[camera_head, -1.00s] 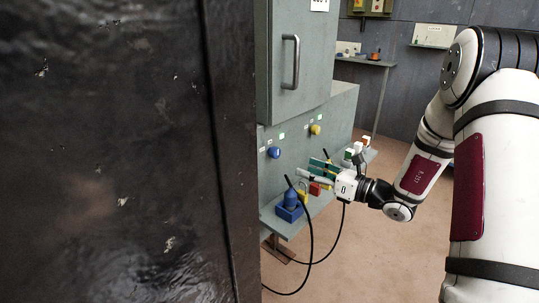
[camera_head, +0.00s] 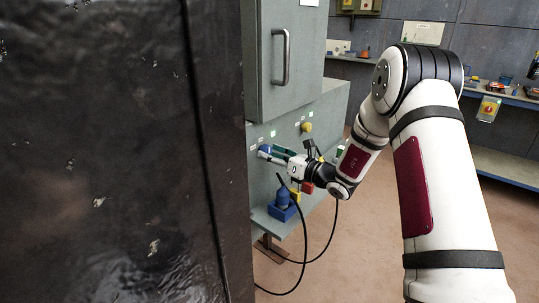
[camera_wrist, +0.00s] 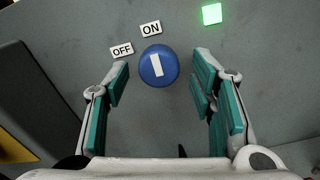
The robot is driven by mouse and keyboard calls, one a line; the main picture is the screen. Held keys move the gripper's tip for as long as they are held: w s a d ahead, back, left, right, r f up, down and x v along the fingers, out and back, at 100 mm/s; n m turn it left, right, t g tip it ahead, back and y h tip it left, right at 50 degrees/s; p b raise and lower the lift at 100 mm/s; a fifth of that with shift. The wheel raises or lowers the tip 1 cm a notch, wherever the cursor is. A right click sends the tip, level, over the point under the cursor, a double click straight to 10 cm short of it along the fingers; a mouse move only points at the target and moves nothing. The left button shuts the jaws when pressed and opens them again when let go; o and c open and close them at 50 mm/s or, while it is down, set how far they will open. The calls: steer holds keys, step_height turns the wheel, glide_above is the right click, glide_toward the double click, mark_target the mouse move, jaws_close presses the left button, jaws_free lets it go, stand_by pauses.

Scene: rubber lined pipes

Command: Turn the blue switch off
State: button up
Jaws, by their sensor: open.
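The blue switch (camera_wrist: 158,66) is a round knob with a white bar on a grey panel. The bar points up toward the ON label (camera_wrist: 151,28); the OFF label (camera_wrist: 121,50) is left of it. A green light (camera_wrist: 211,14) glows at upper right. In the wrist view my gripper (camera_wrist: 159,72) is open, with one teal-padded finger on each side of the knob. I see gaps between knob and fingers. In the head view my gripper (camera_head: 270,156) is at the panel, and the blue switch (camera_head: 264,148) is partly hidden behind it.
A yellow knob (camera_head: 306,127) sits further right on the panel. Below is a shelf (camera_head: 266,222) with a blue object (camera_head: 283,205) and black cables. A grey cabinet door with a handle (camera_head: 286,57) is above. A dark wall (camera_head: 95,150) fills the left. Floor is clear at right.

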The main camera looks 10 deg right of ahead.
steer(key=shift+w+a, duration=0.35)
steer(key=shift+w, duration=0.05)
steer(key=c, duration=1.2)
